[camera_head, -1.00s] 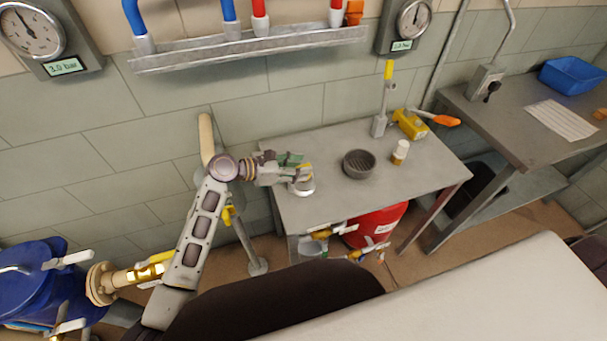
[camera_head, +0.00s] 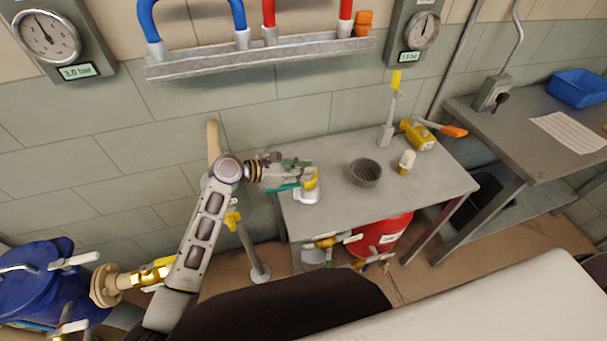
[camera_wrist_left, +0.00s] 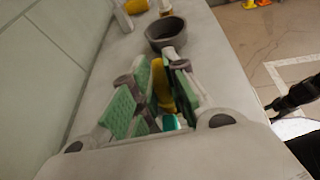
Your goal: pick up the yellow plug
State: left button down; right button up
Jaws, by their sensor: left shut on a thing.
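The yellow plug (camera_head: 312,183) is at the left end of the grey metal table. My left gripper (camera_head: 306,176) is shut on it from the left side. In the left wrist view the yellow plug (camera_wrist_left: 162,82) stands between the two green-padded fingers (camera_wrist_left: 158,95). A pale metal piece (camera_head: 307,197) shows just below the plug; I cannot tell whether the plug touches it.
On the grey table (camera_head: 340,215) are a dark round bowl (camera_head: 365,172), a small white-and-yellow bottle (camera_head: 406,162) and a yellow valve with an orange handle (camera_head: 419,134). A red container (camera_head: 382,235) stands below. The table's front middle is clear.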

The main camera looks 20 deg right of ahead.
pick_arm(q)
notch_tip(320, 180, up, 7)
jog(key=shift+r+p, duration=0.1)
jog(key=shift+p, duration=0.2)
jog(key=shift+r, duration=0.35)
pick_arm(e)
jog(key=shift+s+a+r, duration=0.3)
jog(key=shift+s+a, duration=0.45)
jog(key=shift+a, duration=0.1)
jog(key=shift+w, duration=0.15)
